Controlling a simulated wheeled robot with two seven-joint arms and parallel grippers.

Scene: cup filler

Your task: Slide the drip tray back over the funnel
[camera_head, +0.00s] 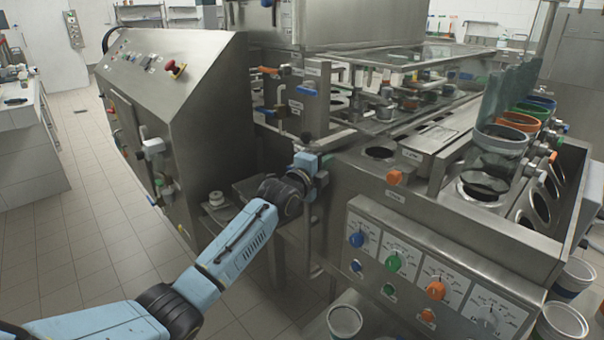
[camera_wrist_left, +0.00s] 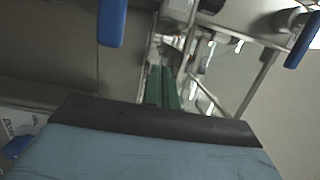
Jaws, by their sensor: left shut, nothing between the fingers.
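My left gripper (camera_head: 322,164) is at the front of the steel filling machine, beside its lower left corner. I cannot make out the funnel for certain. My right gripper is not in view.
A slanted control cabinet (camera_head: 185,95) stands left of the gripper. The machine's dial panel (camera_head: 430,265) is to the right, below cup openings and a clear cup stack (camera_head: 495,150). Pipes and valves crowd the space above. Tiled floor (camera_head: 90,230) is free at left.

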